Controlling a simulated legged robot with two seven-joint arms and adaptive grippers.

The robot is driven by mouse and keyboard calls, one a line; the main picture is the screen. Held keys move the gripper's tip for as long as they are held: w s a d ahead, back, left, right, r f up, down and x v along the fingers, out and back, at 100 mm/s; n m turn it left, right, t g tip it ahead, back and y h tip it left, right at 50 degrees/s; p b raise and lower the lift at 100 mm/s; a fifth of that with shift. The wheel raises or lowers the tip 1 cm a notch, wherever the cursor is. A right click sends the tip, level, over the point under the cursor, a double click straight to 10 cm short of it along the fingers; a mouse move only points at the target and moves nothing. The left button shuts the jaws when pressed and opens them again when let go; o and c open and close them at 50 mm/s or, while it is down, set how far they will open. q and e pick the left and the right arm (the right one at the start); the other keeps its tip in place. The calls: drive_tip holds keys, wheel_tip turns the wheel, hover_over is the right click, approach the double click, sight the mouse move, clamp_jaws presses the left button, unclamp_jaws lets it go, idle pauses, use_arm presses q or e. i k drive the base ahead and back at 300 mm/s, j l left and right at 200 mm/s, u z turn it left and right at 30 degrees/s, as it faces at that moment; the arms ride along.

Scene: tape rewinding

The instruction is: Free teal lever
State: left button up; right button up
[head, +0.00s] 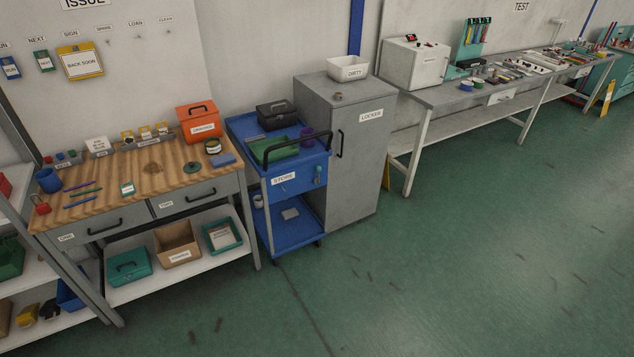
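I cannot make out a teal lever for certain. Small teal or greenish things show in the head view: a flat round piece (192,167) on the wooden bench, a small fitting (318,171) on the front of the blue cart, and an upright teal rack (473,40) on the far test bench. They are too small to tell whether any is a lever or what holds it. Neither of my grippers is in view.
The wooden bench (137,178) with drawers stands at left. The blue cart (285,182), labelled STORE, and a grey locker (362,150) stand beside it. A long grey test bench (450,97) runs along the back right. The green floor (460,260) is clear at right.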

sight(316, 180)
drive_tip(key=i+l, duration=0.2)
drive_tip(key=i, duration=0.35)
drive_tip(key=i+l, duration=0.2)
drive_tip(key=i, duration=0.35)
drive_tip(key=i+l+z, duration=0.1)
drive_tip(key=i, duration=0.45)
drive_tip(key=i+l, duration=0.25)
drive_tip(key=i, duration=0.3)
